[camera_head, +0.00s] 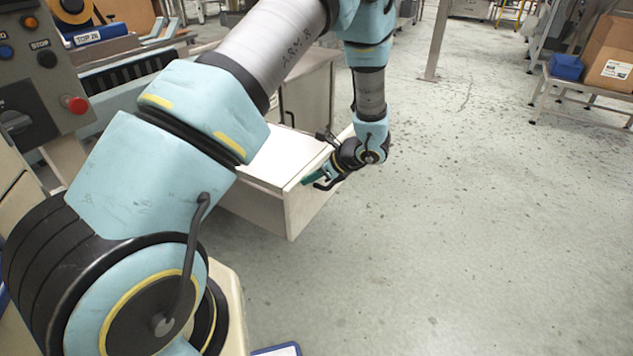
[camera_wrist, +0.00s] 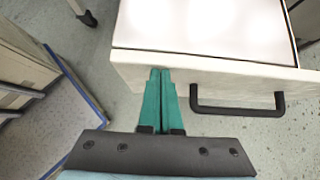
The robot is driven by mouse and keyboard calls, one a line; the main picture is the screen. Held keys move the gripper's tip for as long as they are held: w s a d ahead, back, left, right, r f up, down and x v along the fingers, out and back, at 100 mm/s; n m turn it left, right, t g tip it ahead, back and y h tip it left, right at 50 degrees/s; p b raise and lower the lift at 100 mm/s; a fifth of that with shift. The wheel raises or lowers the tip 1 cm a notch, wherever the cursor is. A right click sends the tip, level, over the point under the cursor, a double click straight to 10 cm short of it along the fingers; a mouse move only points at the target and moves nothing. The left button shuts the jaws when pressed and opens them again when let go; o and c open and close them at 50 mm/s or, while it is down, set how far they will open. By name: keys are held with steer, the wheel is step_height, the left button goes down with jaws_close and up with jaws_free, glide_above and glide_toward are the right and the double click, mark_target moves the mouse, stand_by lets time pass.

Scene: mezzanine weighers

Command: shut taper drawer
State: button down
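The taper drawer (camera_head: 262,208) is a pale, off-white drawer that stands pulled out from a grey-white cabinet (camera_head: 312,92) in the head view. In the wrist view its front edge (camera_wrist: 225,72) runs across the upper right, with a black bar handle (camera_wrist: 240,109) on it. My gripper (camera_head: 306,181) is at the drawer's front in the head view. In the wrist view its two green fingers (camera_wrist: 160,72) lie side by side, shut with nothing between them. Their tips are at the front's left end, left of the handle; whether they touch it I cannot tell.
A control panel (camera_head: 48,85) with a red button stands at the left. A low bench (camera_head: 590,88) at the far right bears a cardboard box (camera_head: 612,50) and a blue bin (camera_head: 566,66). The floor right of the drawer is clear.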

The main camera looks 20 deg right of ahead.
steer(key=w+a, duration=1.1)
steer(key=w+a+p, duration=0.1)
steer(key=w+a, duration=1)
steer(key=w, duration=0.1)
steer(key=w+a+p, duration=0.1)
steer(key=w+a, duration=1)
steer(key=w, duration=0.1)
steer(key=shift+a, duration=0.15)
steer(key=shift+w+a+r, duration=0.1)
steer(key=shift+w+a, duration=0.1)
steer(key=shift+w, duration=0.05)
